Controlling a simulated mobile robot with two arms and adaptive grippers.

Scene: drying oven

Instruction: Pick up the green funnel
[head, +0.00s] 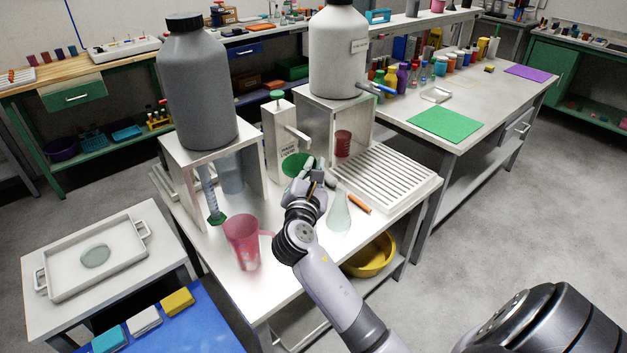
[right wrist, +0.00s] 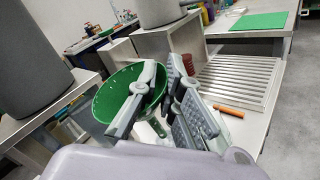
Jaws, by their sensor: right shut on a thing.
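The green funnel (head: 297,164) is at my right gripper (head: 314,176), above the middle of the white table near the soap dispenser box. In the right wrist view the funnel's wide open cone (right wrist: 113,97) faces up and towards the camera. The right gripper's fingers (right wrist: 163,80) are shut on the funnel at its right rim and side. My left gripper is in neither view.
A pink translucent jug (head: 242,243) and a clear flask (head: 339,212) stand close by. A slatted drying rack (head: 385,180) and an orange stick (head: 359,204) lie right. Large grey (head: 197,90) and white (head: 338,50) bottles stand on raised metal stands behind.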

